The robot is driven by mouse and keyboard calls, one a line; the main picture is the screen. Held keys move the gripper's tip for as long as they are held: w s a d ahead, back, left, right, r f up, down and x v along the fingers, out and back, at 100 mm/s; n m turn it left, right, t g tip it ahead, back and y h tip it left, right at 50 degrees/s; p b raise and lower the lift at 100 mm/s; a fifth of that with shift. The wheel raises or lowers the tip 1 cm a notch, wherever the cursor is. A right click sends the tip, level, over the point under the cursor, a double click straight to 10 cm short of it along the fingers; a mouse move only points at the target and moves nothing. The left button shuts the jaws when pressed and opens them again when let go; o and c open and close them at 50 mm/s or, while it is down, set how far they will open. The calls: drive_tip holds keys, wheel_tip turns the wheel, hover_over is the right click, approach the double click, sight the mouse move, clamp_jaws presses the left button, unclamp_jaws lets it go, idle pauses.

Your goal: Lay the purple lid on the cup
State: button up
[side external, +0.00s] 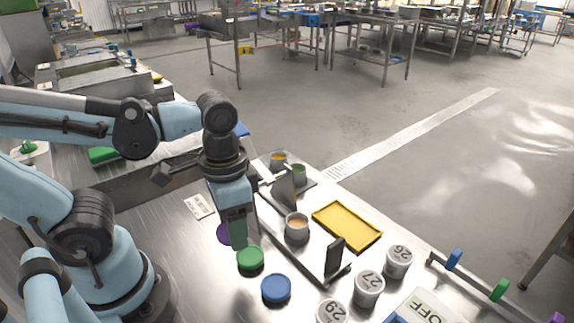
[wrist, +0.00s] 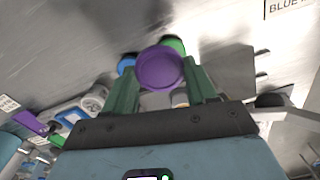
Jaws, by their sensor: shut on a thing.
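The round purple lid (wrist: 160,68) is between the two green fingers of my gripper (wrist: 161,74) in the wrist view. The gripper is shut on it. In the side view the purple lid (side external: 222,233) is partly hidden behind my gripper (side external: 238,243); its height above the table is hard to judge. An open cup (side external: 296,228) with tan contents stands upright to the right of my gripper, apart from it, beside a metal rail. In the wrist view the cup is mostly hidden behind the gripper.
A green lid (side external: 250,258) and a blue lid (side external: 276,289) lie on the steel table near my gripper. A yellow tray (side external: 347,225) is right of the cup. A dark upright plate (side external: 284,190) stands behind the cup, another (side external: 334,257) in front. Several numbered lidded cups stand at the front right.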

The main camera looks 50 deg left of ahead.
drive_tip(key=shift+s+d+r, duration=0.2)
drive_tip(key=shift+d+r, duration=0.2)
drive_tip(key=shift+d, duration=0.25)
drive_tip(key=shift+w+d+r, duration=0.2)
drive_tip(key=shift+w+r, duration=0.1)
drive_tip(key=shift+w, duration=0.05)
drive_tip(key=shift+w+a+f, duration=0.2)
drive_tip(key=shift+w+f, duration=0.55)
drive_tip(key=shift+w, duration=1.5)
drive_tip(key=shift+w+a+f, duration=0.15)
drive_tip(key=shift+w+f, duration=0.55)
drive_tip(key=shift+w, duration=1.6)
drive_tip(key=shift+w+a+f, duration=0.2)
drive_tip(key=shift+w+f, duration=0.55)
drive_tip(key=shift+w, duration=1.5)
drive_tip(key=shift+f, duration=0.75)
drive_tip(key=o, duration=1.3)
drive_tip(key=shift+o, duration=0.2)
